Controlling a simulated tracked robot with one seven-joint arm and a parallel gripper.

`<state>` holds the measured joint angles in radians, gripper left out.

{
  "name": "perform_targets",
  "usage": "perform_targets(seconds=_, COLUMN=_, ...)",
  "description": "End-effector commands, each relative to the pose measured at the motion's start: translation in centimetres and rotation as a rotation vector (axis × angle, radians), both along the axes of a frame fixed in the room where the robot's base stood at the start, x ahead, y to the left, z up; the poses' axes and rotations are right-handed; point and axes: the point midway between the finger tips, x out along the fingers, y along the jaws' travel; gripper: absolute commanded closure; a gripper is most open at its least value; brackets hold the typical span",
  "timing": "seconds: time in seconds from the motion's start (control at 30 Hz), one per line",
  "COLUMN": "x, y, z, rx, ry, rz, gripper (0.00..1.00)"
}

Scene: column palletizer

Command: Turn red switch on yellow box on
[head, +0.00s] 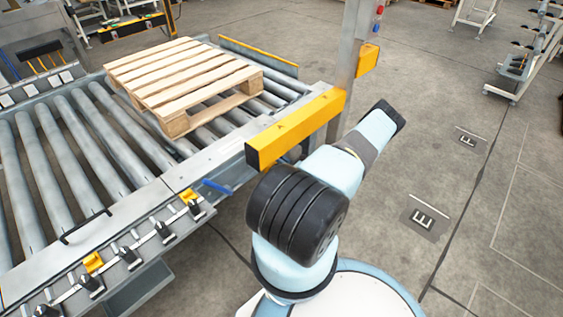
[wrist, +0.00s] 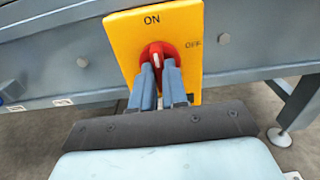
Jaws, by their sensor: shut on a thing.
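The yellow box (wrist: 124,40) is on a grey metal beam in the wrist view, with ON printed at its top and OFF at its upper right. The round red switch (wrist: 160,49) is at its middle. A pale mark on the switch stands roughly upright, in line with ON more than with OFF. My gripper (wrist: 160,72) has its two grey-blue fingers closed on either side of the red switch's handle, which is partly hidden between them. I cannot make out the switch or my gripper in the head view.
A roller conveyor (head: 60,150) fills the left, with a wooden pallet (head: 183,78) on it. A yellow beam (head: 295,130) is fixed to a grey post (head: 352,50) close to my arm.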

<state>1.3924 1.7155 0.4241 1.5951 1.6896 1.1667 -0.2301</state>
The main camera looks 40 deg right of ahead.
Motion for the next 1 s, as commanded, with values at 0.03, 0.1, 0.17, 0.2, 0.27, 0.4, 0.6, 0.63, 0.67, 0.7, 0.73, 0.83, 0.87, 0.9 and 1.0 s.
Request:
perform_targets(seconds=0.03, x=-0.3, y=0.1, z=-0.4, rx=-0.001, ry=0.009, rz=0.0, gripper=1.0)
perform_targets(seconds=0.1, x=-0.3, y=0.1, z=-0.4, rx=-0.001, ry=0.009, rz=0.0, gripper=1.0)
perform_targets(seconds=0.17, x=-0.3, y=0.1, z=-0.4, rx=-0.001, ry=0.009, rz=0.0, gripper=1.0)
perform_targets(seconds=0.2, x=-0.3, y=0.1, z=-0.4, rx=-0.001, ry=0.009, rz=0.001, gripper=1.0)
perform_targets(seconds=0.27, x=-0.3, y=0.1, z=-0.4, rx=-0.001, ry=0.009, rz=0.001, gripper=1.0)
perform_targets(seconds=0.4, x=-0.2, y=0.1, z=-0.3, rx=0.0, ry=0.008, rz=0.001, gripper=0.78)
perform_targets(seconds=0.6, x=-0.1, y=0.0, z=-0.2, rx=0.0, ry=0.004, rz=0.001, gripper=0.61)
perform_targets(seconds=0.63, x=-0.1, y=0.0, z=-0.2, rx=0.0, ry=0.004, rz=0.0, gripper=0.61)
perform_targets(seconds=0.67, x=-0.1, y=0.0, z=-0.1, rx=0.0, ry=0.003, rz=0.0, gripper=0.61)
perform_targets(seconds=0.7, x=-0.1, y=0.0, z=-0.1, rx=0.0, ry=0.003, rz=0.0, gripper=0.61)
perform_targets(seconds=0.73, x=-0.1, y=0.0, z=-0.1, rx=0.0, ry=0.003, rz=0.0, gripper=0.61)
perform_targets(seconds=0.83, x=-0.1, y=0.0, z=-0.1, rx=0.0, ry=0.002, rz=0.0, gripper=0.61)
perform_targets(seconds=0.87, x=-0.2, y=0.0, z=-0.1, rx=0.0, ry=0.002, rz=0.0, gripper=0.61)
perform_targets(seconds=0.9, x=-0.4, y=0.0, z=-0.1, rx=0.0, ry=0.002, rz=0.0, gripper=0.61)
perform_targets(seconds=1.0, x=-1.4, y=-0.2, z=-0.1, rx=0.0, ry=0.002, rz=-0.001, gripper=0.61)
